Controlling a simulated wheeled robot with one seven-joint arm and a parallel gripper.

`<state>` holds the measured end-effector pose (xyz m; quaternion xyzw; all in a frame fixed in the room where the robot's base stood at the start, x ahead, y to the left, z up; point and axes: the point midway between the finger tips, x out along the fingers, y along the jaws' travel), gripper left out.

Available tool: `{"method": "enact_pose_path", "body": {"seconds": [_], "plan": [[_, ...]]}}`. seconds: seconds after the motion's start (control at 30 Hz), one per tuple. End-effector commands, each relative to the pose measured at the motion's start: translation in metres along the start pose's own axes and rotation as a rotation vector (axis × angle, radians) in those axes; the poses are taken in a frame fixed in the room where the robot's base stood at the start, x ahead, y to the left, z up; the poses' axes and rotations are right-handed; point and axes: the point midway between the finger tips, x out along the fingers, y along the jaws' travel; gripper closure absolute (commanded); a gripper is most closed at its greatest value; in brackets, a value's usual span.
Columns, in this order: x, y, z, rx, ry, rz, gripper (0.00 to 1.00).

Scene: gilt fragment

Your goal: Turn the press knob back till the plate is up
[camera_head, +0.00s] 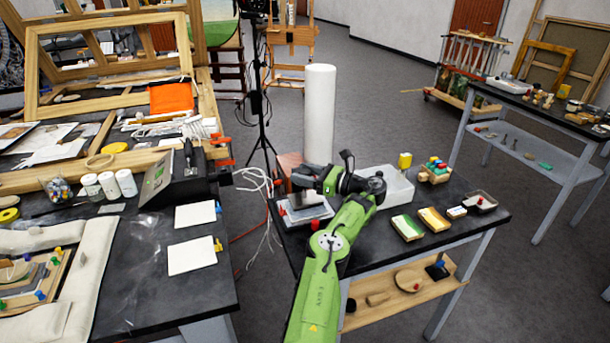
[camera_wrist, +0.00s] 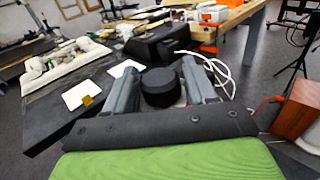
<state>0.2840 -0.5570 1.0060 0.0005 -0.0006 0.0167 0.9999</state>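The press (camera_head: 306,212) stands at the left end of the right-hand black table, with a pale flat top and small red parts at its edge. My gripper (camera_head: 296,178) reaches over it from the right. In the wrist view the black round press knob (camera_wrist: 161,88) sits between the two grey fingers of my gripper (camera_wrist: 162,92). The fingers lie along both sides of the knob and appear to touch it. In the head view my gripper and wrist hide the knob. The gap under the plate cannot be made out.
A white cylinder (camera_head: 319,115) stands behind the press, near a brown block (camera_head: 288,165). White cables (camera_head: 257,184) hang between the tables.

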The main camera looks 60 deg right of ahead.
Motion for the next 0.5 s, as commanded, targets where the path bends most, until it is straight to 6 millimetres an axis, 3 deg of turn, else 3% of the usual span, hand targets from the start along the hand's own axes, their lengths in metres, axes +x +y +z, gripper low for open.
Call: {"method": "enact_pose_path", "body": {"seconds": [0.33,0.5], "plan": [[-0.002,0.0,-0.001,-0.001,0.001,-0.001,0.34],[-0.03,-0.001,0.0,-0.001,0.0,-0.006,0.34]]}}
